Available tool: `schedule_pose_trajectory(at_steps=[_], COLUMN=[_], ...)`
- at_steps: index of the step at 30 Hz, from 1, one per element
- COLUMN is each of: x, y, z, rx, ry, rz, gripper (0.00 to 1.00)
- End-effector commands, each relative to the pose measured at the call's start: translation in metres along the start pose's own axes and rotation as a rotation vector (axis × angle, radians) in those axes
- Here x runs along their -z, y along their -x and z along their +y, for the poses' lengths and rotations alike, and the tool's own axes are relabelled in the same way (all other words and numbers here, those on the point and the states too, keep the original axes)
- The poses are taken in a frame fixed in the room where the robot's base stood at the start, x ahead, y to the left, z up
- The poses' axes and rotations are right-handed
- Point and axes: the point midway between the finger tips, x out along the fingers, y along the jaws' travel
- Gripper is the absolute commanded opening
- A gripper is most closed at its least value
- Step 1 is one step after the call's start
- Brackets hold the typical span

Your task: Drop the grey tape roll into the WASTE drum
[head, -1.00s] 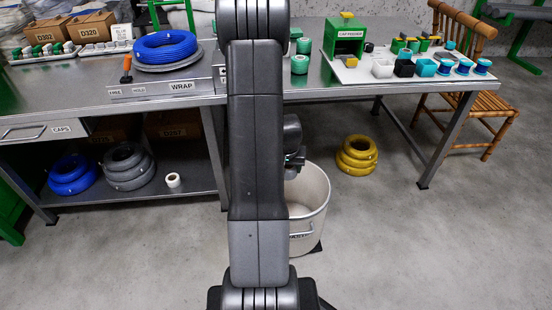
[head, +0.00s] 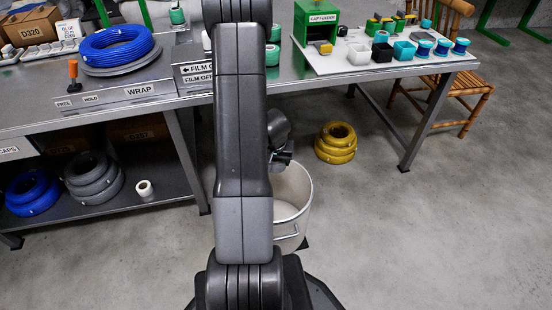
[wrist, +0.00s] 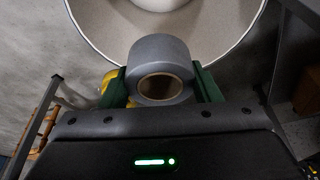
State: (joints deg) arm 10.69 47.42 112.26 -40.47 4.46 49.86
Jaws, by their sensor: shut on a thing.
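The grey tape roll (wrist: 160,57) is between the green fingers of my gripper (wrist: 160,85), which is shut on it. In the wrist view the open WASTE drum (wrist: 226,35) lies beyond the roll, its pale inside wall and curved rim filling the top. The roll overlaps the drum's mouth in this view; its height above the rim is hard to tell. In the head view the pale drum (head: 295,205) stands on the floor, partly behind my arm. My gripper (head: 283,157) shows small and dark over its back rim. The tape roll cannot be made out there.
A steel workbench (head: 190,87) runs behind the drum, with a blue cable coil (head: 115,42) on it. Yellow coils (head: 336,143) lie on the floor right of the drum. A white roll (head: 144,188) sits on the lower shelf.

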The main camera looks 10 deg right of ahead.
Motion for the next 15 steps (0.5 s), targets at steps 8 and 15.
schedule_pose_trajectory(at_steps=[8, 15], x=[-0.007, -0.015], y=[-0.023, -0.048], z=[0.000, 0.000], rx=[0.000, 0.000], ry=[0.000, 0.000], rz=[0.000, 0.000], gripper=[0.34, 0.34])
